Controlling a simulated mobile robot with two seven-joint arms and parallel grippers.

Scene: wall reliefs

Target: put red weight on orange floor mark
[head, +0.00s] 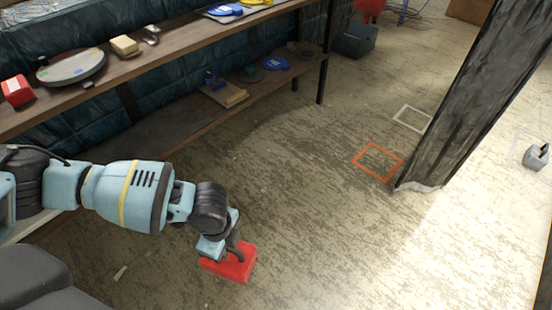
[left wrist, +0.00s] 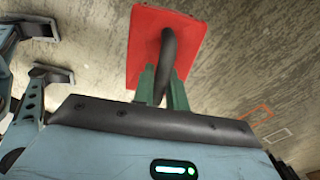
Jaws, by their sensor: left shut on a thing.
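The red weight (head: 238,266) is a red block with a dark curved handle, at the lower middle of the head view. My left gripper (head: 230,246) is shut on its handle. In the left wrist view the red weight (left wrist: 150,40) hangs beyond the green fingers (left wrist: 162,88), which close around the handle. The orange floor mark (head: 379,162) is a square outline on the floor, right of centre and apart from the weight; it also shows in the left wrist view (left wrist: 258,112). My right gripper is not clearly seen in the head view.
A wooden shelf (head: 190,52) with several items runs along the upper left. A dark pillar (head: 475,100) stands just right of the orange mark. A white floor mark (head: 411,119) lies behind it. A grey weight (head: 536,157) sits at the far right. Open floor lies between.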

